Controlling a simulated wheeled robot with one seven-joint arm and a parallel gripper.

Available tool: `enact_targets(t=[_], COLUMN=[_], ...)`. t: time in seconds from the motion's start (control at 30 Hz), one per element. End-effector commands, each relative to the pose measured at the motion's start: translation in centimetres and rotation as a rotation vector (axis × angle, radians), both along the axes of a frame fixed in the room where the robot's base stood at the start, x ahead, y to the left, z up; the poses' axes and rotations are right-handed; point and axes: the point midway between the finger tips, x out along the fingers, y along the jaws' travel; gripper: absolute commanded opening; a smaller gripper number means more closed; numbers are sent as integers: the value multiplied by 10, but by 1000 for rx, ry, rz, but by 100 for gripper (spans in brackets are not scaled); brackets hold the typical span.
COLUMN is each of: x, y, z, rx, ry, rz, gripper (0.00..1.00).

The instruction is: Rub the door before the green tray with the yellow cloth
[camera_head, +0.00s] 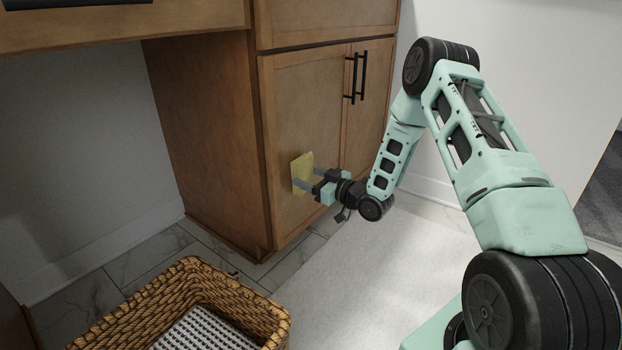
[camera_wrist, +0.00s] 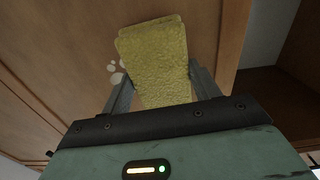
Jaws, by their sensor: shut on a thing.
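My gripper (camera_head: 316,187) is shut on the yellow cloth (camera_head: 302,172) and holds it at the left wooden cabinet door (camera_head: 300,110), low and near that door's left edge. The cloth looks to be against the door or very close to it; contact is hard to tell. In the wrist view, the folded cloth (camera_wrist: 155,55) stands between the two fingers of my gripper (camera_wrist: 161,88). A pale, paw-shaped mark (camera_wrist: 115,72) shows on the wood just left of the cloth. No green tray is in view.
Two black handles (camera_head: 355,78) are on the door pair, above and right of my gripper. A wicker basket (camera_head: 150,300) with a checked cloth inside stands at the front left. A pale rug (camera_head: 370,275) covers the floor. Open knee space (camera_head: 80,150) lies left of the cabinet.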

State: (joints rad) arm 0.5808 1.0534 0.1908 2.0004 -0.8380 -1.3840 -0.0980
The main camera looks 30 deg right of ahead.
Motion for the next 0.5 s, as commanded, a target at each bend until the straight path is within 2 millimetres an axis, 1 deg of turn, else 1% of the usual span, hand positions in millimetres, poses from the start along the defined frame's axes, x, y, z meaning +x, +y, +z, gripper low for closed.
enact_targets(t=[0.17,0.5], x=[2,10], y=[-6,-33], z=[0,0], rx=[-1,-1], ry=[-1,0], rz=[-1,-2], gripper=[43,43])
